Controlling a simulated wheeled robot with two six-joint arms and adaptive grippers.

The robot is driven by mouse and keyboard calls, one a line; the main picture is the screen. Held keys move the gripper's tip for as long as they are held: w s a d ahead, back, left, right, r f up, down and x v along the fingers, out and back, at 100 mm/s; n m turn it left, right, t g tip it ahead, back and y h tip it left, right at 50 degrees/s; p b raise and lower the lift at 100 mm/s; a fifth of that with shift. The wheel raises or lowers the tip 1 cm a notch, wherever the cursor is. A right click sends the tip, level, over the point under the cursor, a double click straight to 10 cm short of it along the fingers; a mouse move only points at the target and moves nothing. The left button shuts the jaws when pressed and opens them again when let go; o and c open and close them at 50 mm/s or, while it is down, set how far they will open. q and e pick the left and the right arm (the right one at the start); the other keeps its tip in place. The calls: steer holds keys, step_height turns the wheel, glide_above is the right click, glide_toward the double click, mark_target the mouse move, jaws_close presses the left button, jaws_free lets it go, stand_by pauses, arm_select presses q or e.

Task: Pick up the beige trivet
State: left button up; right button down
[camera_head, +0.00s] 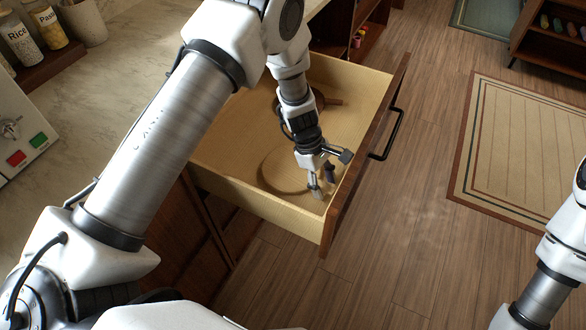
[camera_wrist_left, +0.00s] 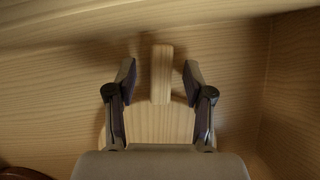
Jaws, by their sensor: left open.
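The beige trivet (camera_head: 278,172) is a flat, round wooden board with a short handle, lying in the open drawer. In the left wrist view its handle (camera_wrist_left: 161,75) points up between the two fingers, and the round part is partly hidden by the gripper body. My left gripper (camera_head: 322,185) is inside the drawer near its front panel, pointing down at the handle side of the trivet. Its fingers (camera_wrist_left: 159,78) are open, one on each side of the handle, with a gap visible on both sides. My right gripper is out of view.
A round brown thing with a handle (camera_head: 333,102) lies deeper in the same drawer (camera_head: 362,82), behind my wrist. The drawer front (camera_head: 355,165) and side walls stand close around the left gripper. The counter (camera_head: 125,75) is at left; a rug (camera_head: 525,140) lies on the floor at right.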

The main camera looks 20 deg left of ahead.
arm_select(q)
jaws_close()
steer(key=shift+r, duration=0.2)
